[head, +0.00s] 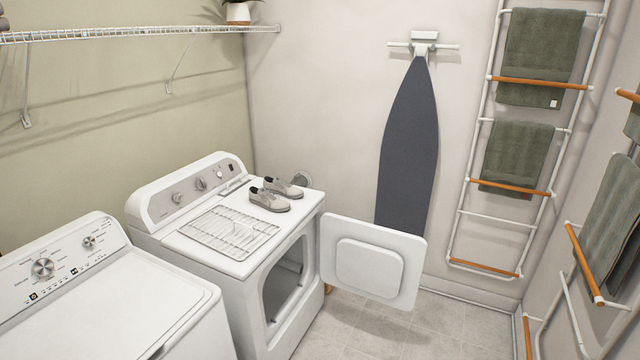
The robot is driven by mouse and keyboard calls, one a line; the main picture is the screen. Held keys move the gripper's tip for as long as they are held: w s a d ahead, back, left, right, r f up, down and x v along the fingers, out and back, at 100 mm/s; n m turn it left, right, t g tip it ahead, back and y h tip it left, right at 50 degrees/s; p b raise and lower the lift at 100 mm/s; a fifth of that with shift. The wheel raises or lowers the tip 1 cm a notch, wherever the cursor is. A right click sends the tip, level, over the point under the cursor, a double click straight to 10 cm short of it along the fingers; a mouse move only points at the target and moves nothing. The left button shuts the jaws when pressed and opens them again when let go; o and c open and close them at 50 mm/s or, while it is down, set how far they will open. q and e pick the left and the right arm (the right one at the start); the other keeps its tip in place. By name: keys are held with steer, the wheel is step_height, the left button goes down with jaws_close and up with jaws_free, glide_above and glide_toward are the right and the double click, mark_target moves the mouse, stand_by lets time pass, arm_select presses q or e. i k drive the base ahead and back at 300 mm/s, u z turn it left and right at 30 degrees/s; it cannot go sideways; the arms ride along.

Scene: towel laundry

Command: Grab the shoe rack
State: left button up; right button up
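The shoe rack (230,232), a flat rack of thin pale metal wires, lies on top of the white dryer (296,222). It lies on the front-left part of that top, below the dryer's control panel. A pair of grey shoes (270,201) sits on the dryer top just behind and to the right of the rack, apart from it. The dryer's door (410,296) is swung open to the right, and its drum opening shows dark. Neither of my grippers shows in the head view.
A white washer (130,300) with its lid shut stands at the lower left. An ironing board (408,140) hangs on the back wall. Ladder racks with green towels (515,155) stand at the right. A wire shelf (130,32) runs along the left wall. The floor (400,335) before the door is clear.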

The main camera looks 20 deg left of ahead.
mark_target(228, 224)
steer(key=i, duration=1.05)
steer(key=u, duration=0.15)
